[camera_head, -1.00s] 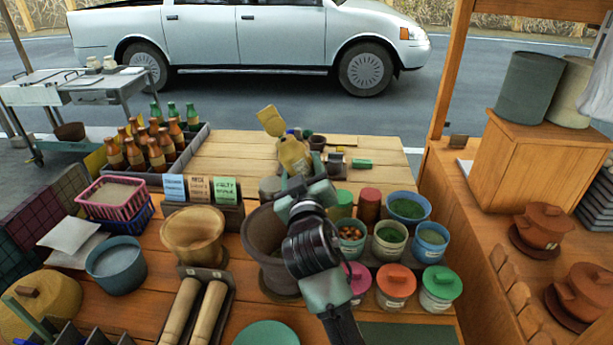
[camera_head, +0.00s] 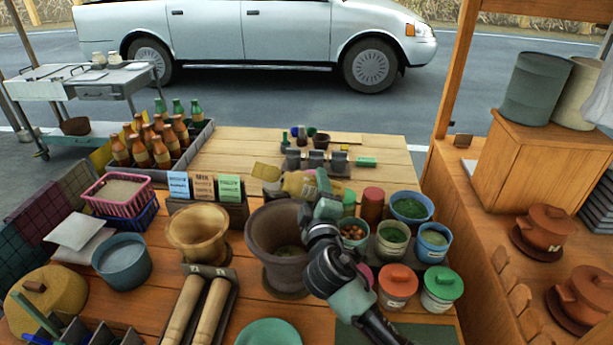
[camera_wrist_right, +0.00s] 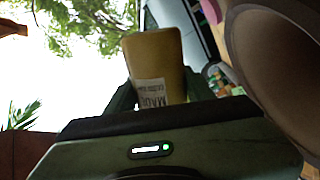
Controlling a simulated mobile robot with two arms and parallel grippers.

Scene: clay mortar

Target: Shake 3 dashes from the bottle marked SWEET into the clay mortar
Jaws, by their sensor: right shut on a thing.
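My right gripper (camera_head: 325,208) is shut on a yellow bottle (camera_head: 303,184), held above the clay mortar. The bottle lies nearly horizontal, with its yellow top pointing left. In the right wrist view the bottle (camera_wrist_right: 155,55) shows between the fingers with a pale label, part of it hidden; I cannot read SWEET on it. The dark brown clay mortar (camera_head: 284,268) stands upright on the table, with a little greenish matter inside. Its wall fills the right side of the wrist view (camera_wrist_right: 285,75). My left gripper is not in view.
A wooden mortar (camera_head: 197,240) stands left of the clay one, with two pestles (camera_head: 208,315) in front. Label cards (camera_head: 204,187) stand behind. Tubs of ingredients (camera_head: 391,238) and lidded pots (camera_head: 397,283) crowd the right side. A small rack (camera_head: 318,160) stands at the back.

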